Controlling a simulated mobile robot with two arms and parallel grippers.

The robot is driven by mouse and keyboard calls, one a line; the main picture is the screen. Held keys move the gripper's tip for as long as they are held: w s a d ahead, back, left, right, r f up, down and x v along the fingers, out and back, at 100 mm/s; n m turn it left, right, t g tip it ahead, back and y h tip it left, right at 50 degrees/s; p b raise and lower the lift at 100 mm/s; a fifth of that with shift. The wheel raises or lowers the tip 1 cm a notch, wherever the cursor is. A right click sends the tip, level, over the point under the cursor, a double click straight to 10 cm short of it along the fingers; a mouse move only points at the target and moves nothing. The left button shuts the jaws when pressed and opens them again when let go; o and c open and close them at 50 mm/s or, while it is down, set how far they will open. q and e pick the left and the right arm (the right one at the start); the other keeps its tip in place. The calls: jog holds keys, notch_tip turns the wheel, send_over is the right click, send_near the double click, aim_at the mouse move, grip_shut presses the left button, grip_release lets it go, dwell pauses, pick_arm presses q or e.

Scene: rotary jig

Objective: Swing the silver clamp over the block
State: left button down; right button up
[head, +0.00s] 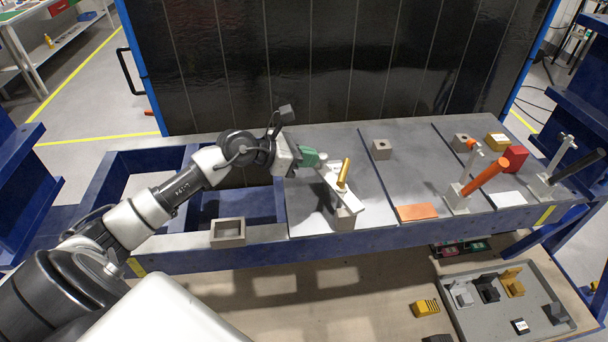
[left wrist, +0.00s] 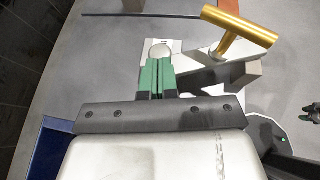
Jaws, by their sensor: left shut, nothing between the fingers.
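The silver clamp (head: 335,188) is a light flat arm with a gold handle (head: 344,172). It slants from a grey base (head: 345,219) near the bench's front edge toward the back left. A grey block (head: 381,149) with a hole on top stands behind it to the right; the clamp arm is not over this block. My left gripper (head: 318,158), with green fingers, is shut and empty at the clamp's far left end. In the left wrist view the fingers (left wrist: 158,92) are beside the round end of the clamp (left wrist: 160,50); contact is unclear. My right gripper is not in view.
To the right stand an orange-handled clamp (head: 484,177), a dark-handled clamp (head: 577,165), a second grey block (head: 461,140) and a red block (head: 515,157). An orange plate (head: 417,212) lies flat. A grey open box (head: 228,233) is at the front left.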

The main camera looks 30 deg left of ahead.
aim_at(319, 164)
pick_arm(q)
jog(key=shift+w+d+f+m+g+h+b, duration=0.15)
jog(key=shift+w+m+g+h+b, duration=0.35)
jog(key=shift+b, duration=0.8)
jog(key=shift+w+f+m+g+h+b, duration=0.2)
jog(key=shift+w+m+g+h+b, duration=0.35)
jog(key=shift+b, duration=0.75)
jog(key=shift+w+d+r+m+g+h+b, duration=0.2)
jog(key=shift+w+m+g+h+b, duration=0.15)
jog(key=shift+m+b, duration=0.3)
jog(key=shift+w+d+r+m+g+h+b, duration=0.15)
jog(key=shift+w+m+g+b, duration=0.2)
jog(key=shift+b, duration=0.35)
jog(key=shift+s, duration=0.15)
jog(key=shift+a, duration=0.1)
